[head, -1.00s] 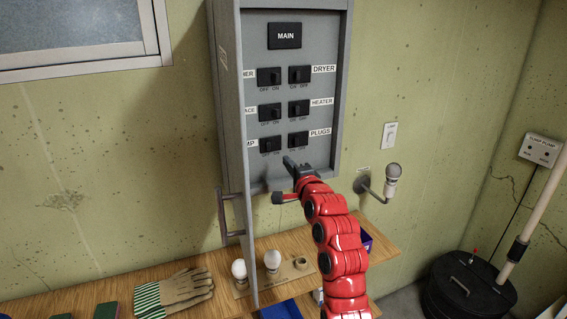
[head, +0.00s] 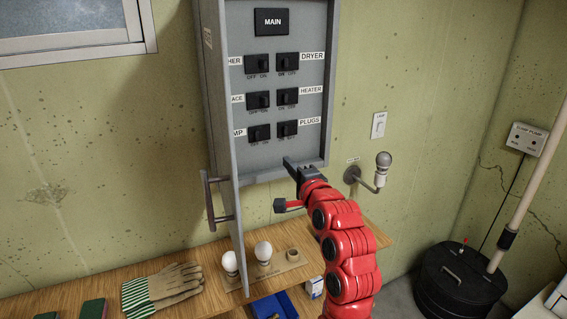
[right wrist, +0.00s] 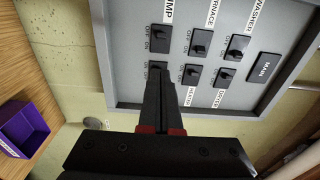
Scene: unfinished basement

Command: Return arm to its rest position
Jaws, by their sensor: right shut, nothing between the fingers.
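My right arm is red and segmented and reaches up from the lower right in the head view. Its gripper (head: 290,164) is shut and empty, just below the lowest row of switches on the grey breaker panel (head: 288,98). In the right wrist view the closed black fingers (right wrist: 160,88) point at the panel and partly cover the PLUGS switch (right wrist: 157,67). Whether the fingertips touch anything I cannot tell. The panel has a MAIN switch (head: 271,21) and several labelled breakers. My left gripper does not show.
The open panel door (head: 221,130) with its handle stands left of my arm. Below, a wooden shelf (head: 192,248) holds striped gloves (head: 165,289) and bulbs (head: 263,253). A wall lamp (head: 382,170) is close on the right. A black drum (head: 455,290) stands at lower right.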

